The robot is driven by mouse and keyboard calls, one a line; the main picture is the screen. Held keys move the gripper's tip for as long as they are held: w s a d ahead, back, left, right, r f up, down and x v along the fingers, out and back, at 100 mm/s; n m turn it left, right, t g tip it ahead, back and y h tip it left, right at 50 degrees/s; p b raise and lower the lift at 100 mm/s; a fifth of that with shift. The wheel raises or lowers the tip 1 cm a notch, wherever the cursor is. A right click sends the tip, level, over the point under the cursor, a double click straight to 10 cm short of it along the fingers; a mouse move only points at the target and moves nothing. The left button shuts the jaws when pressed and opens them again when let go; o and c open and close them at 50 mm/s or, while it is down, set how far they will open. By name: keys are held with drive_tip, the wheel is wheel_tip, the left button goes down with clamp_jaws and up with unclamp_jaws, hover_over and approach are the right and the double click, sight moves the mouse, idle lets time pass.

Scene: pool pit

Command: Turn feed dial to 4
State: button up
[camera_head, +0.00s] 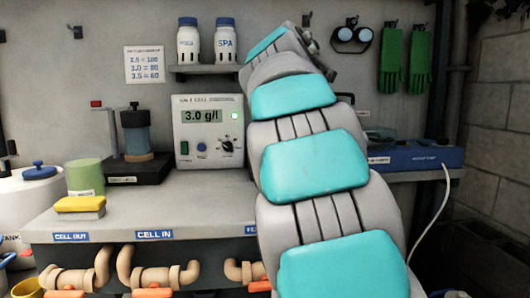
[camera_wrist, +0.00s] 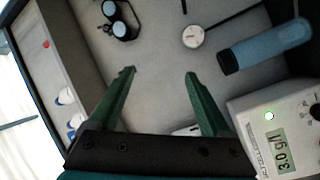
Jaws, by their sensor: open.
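A white control box (camera_head: 208,157) stands on the bench against the wall, with a display reading 3.0 g/l, a lit green lamp and a black pointer knob (camera_head: 228,145). The knob's marks are too small to read. The box also shows at the lower right of the wrist view (camera_wrist: 283,130), mostly cut off. A blue unit (camera_head: 415,158) sits right of my arm, partly hidden; I cannot tell which control is the feed dial. My gripper (camera_wrist: 160,74) is open, its green fingers apart and empty, with the box to their right in the wrist view. In the head view my arm hides its fingers.
Goggles (camera_head: 352,36) and green gloves (camera_head: 405,60) hang on the wall. A shelf (camera_head: 205,69) with two white bottles is above the box. Pipes (camera_head: 160,277) run below the bench front.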

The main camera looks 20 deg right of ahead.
drive_tip(key=w+a+f+m+g+y, duration=0.1)
drive_tip(key=w+a+f+y, duration=0.1)
drive_tip(key=f, duration=0.6)
drive_tip(key=w+a+f+m+g+y+p, duration=0.1)
drive_tip(key=w+a+f+m+g+y, duration=0.1)
drive_tip(key=w+f+y, duration=0.3)
drive_tip(key=w+a+f+m+g+y, duration=0.2)
drive_tip(key=w+f+y, duration=0.1)
drive_tip(key=f, duration=1)
drive_tip(key=shift+w+a+y, duration=0.15)
drive_tip(key=shift+w+y, duration=0.15)
drive_tip(key=shift+w, duration=0.45)
drive_tip(key=shift+c, duration=0.2)
clamp_jaws()
